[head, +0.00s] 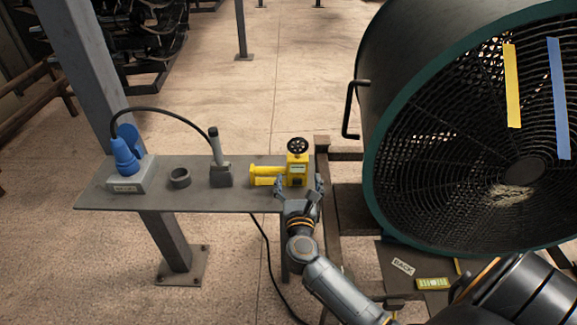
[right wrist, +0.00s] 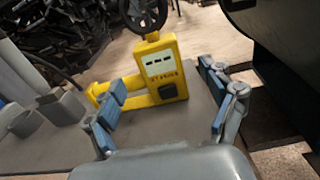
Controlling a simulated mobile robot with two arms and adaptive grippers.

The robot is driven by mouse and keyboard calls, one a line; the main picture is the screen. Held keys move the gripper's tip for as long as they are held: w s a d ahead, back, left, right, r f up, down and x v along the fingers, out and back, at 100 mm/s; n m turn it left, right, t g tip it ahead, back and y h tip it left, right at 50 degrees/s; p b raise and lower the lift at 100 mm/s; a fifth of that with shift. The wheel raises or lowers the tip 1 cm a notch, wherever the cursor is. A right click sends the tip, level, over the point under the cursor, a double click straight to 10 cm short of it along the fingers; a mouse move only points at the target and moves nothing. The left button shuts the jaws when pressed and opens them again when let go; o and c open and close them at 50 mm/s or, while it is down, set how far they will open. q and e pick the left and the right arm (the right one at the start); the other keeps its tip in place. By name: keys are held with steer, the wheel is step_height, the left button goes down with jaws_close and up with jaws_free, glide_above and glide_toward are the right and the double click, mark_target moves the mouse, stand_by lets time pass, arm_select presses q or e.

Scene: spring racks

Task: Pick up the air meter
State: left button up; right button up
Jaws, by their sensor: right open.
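The air meter is most likely the yellow device (head: 297,170) with a black handwheel on top and a display on its face. It stands upright at the right end of the grey shelf (head: 140,199). In the right wrist view the yellow device (right wrist: 162,75) is straight ahead, its yellow side arm reaching left. My right gripper (head: 299,187) is at the shelf's front edge, just in front of the device. Its blue-padded fingers (right wrist: 165,95) are spread wide, and I see nothing gripped between them. My left gripper is not in view.
Left of the device on the shelf are a grey handled tool (head: 220,172), a dark ring (head: 180,178) and a blue plug on a grey box (head: 127,160) with a black cable. A large drum fan (head: 450,120) stands close on the right.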

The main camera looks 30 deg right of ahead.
mark_target(298, 168)
steer(key=shift+w+d, duration=0.3)
steer(key=shift+w, duration=0.3)
steer(key=shift+w+d+r, duration=0.1)
steer(key=shift+w+d, duration=0.15)
steer(key=shift+w, duration=0.1)
steer(key=p+x, duration=0.1)
steer(key=x, duration=0.4)
steer(key=shift+a, duration=0.1)
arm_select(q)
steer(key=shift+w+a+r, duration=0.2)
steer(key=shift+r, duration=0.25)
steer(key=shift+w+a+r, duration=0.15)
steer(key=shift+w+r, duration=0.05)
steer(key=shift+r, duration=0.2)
arm_select(e)
steer(key=c, duration=1.5)
